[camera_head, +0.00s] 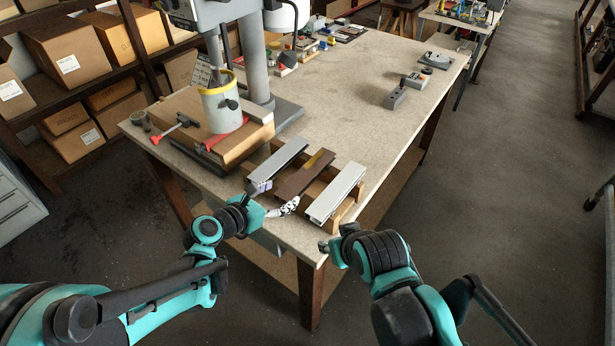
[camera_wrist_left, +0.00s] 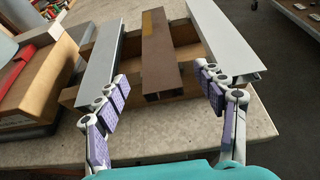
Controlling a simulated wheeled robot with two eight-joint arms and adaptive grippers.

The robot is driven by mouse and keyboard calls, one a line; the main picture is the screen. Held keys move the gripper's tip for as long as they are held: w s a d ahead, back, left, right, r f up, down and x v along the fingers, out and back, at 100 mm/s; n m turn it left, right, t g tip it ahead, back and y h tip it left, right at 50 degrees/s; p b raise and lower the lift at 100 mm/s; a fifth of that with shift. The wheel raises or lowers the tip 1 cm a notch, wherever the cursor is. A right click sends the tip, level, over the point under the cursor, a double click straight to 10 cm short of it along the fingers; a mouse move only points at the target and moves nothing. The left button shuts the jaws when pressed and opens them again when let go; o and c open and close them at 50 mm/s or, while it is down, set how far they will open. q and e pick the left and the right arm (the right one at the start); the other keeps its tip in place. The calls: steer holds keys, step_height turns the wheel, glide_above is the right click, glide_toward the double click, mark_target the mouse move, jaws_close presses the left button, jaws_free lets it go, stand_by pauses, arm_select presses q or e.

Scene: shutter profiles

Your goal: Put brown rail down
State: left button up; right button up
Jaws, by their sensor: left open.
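The brown rail (camera_head: 303,178) lies on a wooden rack between two pale grey rails, a left one (camera_head: 279,159) and a right one (camera_head: 336,191). It also shows in the left wrist view (camera_wrist_left: 159,64), with its hollow near end toward me and a yellowish patch farther along its top. My left gripper (camera_wrist_left: 162,92) is open, its purple-padded fingers spread on either side of the brown rail's near end, apart from it. In the head view the left gripper (camera_head: 276,200) is at the table's front edge. My right gripper (camera_head: 326,247) is at the front right corner, its fingers hardly visible.
The wooden rack (camera_wrist_left: 186,55) carries the rails across it. A drill press with a grey column (camera_head: 255,62) and a wooden block (camera_head: 242,143) stand left of the rack. Small grey devices (camera_head: 397,96) lie farther back. The table (camera_head: 345,110) is clear behind the rails.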

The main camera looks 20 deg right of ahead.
mark_target(295, 184)
arm_select(q)
steer(key=b+x, duration=0.1)
steer(key=x, duration=0.2)
steer(key=b+x, duration=0.2)
steer(key=x, duration=0.3)
steer(key=shift+w+a+r, duration=0.1)
steer(key=shift+r, duration=0.15)
steer(key=c, duration=1.4)
